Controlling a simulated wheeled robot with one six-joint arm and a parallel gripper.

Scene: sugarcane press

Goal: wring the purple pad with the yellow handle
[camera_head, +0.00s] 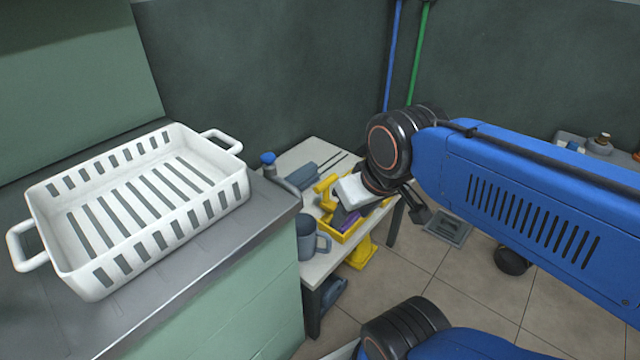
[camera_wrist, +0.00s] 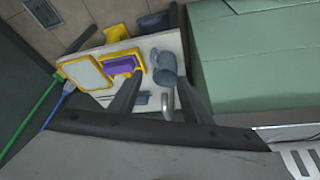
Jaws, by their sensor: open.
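The purple pad (camera_wrist: 118,65) lies in a yellow-edged holder on a small side table in the wrist view; part of it also shows in the head view (camera_head: 347,219). A pale panel with a yellow frame (camera_wrist: 88,75) is beside it. A yellow part (camera_head: 326,186), perhaps the handle, stands at the holder's far left in the head view. My gripper (camera_wrist: 160,78) is open and empty, its two dark fingers spread. It appears above the table, apart from the pad. In the head view my wrist hides much of the holder.
A grey mug (camera_head: 307,238) stands at the near side of the side table (camera_head: 318,268). A yellow object (camera_head: 362,254) is below the table. Tiled floor (camera_head: 470,280) lies open to the right.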

